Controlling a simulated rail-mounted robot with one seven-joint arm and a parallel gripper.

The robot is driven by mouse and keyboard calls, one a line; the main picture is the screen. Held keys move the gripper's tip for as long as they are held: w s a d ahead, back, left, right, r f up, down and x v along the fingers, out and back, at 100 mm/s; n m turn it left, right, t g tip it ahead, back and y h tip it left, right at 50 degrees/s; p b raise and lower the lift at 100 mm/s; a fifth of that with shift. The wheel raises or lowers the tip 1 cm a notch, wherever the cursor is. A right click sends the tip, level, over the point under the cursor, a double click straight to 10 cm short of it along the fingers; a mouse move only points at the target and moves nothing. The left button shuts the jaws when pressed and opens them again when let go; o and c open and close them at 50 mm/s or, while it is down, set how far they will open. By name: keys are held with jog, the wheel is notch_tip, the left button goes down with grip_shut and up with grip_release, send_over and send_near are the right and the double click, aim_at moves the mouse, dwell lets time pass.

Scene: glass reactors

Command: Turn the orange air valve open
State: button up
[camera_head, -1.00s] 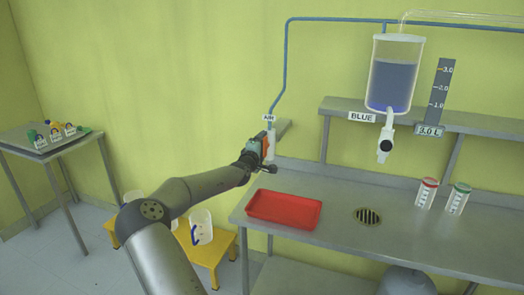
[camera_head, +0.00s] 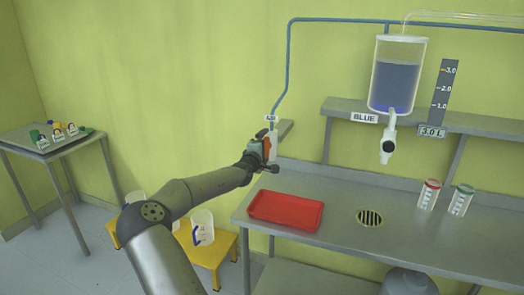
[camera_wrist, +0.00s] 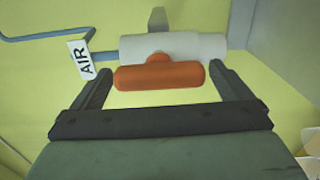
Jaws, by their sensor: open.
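The orange air valve handle (camera_wrist: 160,76) shows in the wrist view, lying crosswise in front of its white valve body (camera_wrist: 190,47). The handle runs along the body's length. In the head view a little orange (camera_head: 267,148) shows beside my gripper, below the blue pipe. My gripper (camera_wrist: 160,88) is open, with one finger near each end of the handle. The handle lies between the fingertips, and I cannot tell whether either finger touches it. An AIR label (camera_wrist: 82,60) hangs beside the valve.
A blue pipe (camera_head: 287,70) runs down the wall to the valve. Below stands a steel bench (camera_head: 340,212) with a red tray (camera_head: 286,210), a drain (camera_head: 369,217) and two capped containers (camera_head: 444,197). A blue-filled tank (camera_head: 396,80) hangs to the right.

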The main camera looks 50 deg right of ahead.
jog(key=b+v, duration=0.2)
jog(key=v, duration=1.5)
jog(key=shift+a, duration=0.15)
jog(key=s+a+f+m+g+y+p, duration=0.1)
jog(key=s+a+f+m+y, duration=0.2)
jog(key=f, duration=0.5)
jog(key=s+a+f+m+g+y, duration=0.1)
jog(key=a+f+y, duration=0.35)
jog(key=f, duration=0.25)
jog(key=s+a+f+m+y, duration=0.1)
jog(key=a+f+y, duration=0.35)
jog(key=a, duration=0.65)
jog(key=s+a+r+g+y+p, duration=0.1)
jog(key=s+a+r+y, duration=0.2)
jog(key=a, duration=0.6)
jog(key=s+a+r+y+p, duration=0.1)
jog(key=s+a+r+y, duration=0.2)
jog(key=a, duration=0.5)
jog(key=s+a+r+n+g, duration=0.1)
jog(key=s+a+r+g, duration=0.1)
jog(key=s+a+r, duration=0.4)
jog(key=s+a+p, duration=0.1)
jog(key=s+a, duration=0.1)
jog(key=s, duration=0.3)
jog(key=shift+a+r+n+h, duration=0.15)
jog(key=shift+n+h, duration=0.15)
